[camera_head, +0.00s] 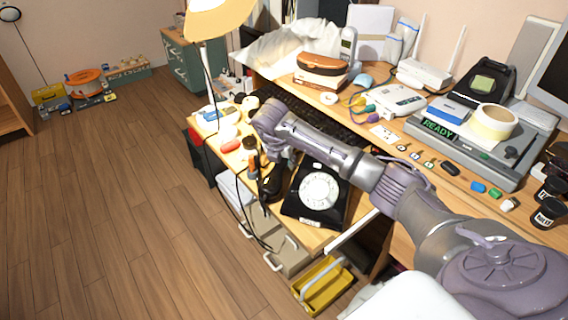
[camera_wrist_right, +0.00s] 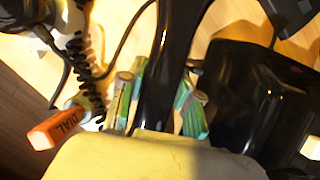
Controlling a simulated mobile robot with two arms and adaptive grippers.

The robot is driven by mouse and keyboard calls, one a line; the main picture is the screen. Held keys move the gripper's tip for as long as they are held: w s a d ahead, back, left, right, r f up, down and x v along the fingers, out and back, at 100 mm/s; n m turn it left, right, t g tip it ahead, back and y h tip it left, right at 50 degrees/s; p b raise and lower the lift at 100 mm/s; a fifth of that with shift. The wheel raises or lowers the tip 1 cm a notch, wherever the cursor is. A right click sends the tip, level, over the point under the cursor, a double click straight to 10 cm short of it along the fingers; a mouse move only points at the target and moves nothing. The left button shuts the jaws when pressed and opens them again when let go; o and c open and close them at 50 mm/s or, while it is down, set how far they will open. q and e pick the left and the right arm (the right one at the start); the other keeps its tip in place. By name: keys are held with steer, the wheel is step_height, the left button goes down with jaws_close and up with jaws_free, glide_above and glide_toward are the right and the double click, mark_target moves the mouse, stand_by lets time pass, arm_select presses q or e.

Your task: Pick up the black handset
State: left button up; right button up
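The black dial phone (camera_head: 316,192) with a white dial sits on the lower wooden desk part in the head view. Its black body (camera_wrist_right: 250,95) fills the right of the wrist view. The black handset (camera_wrist_right: 168,55) runs from top to bottom through the middle of the wrist view, beside the phone body. My right gripper (camera_wrist_right: 158,108) has a teal-padded finger close against each side of the handset. In the head view the handset (camera_head: 270,187) shows left of the phone, partly hidden by my right arm. My left gripper is not in view.
A coiled black cord (camera_wrist_right: 82,65) and an orange piece marked DIAL (camera_wrist_right: 58,128) lie left of the handset. A lamp (camera_head: 215,18) stands over the desk. A black keyboard (camera_head: 305,115) and a grey READY machine (camera_head: 480,140) lie behind. Wooden floor at left is open.

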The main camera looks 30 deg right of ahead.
jaws_close()
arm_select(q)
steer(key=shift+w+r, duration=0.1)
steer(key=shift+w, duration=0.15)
arm_select(e)
steer(key=shift+r, duration=0.1)
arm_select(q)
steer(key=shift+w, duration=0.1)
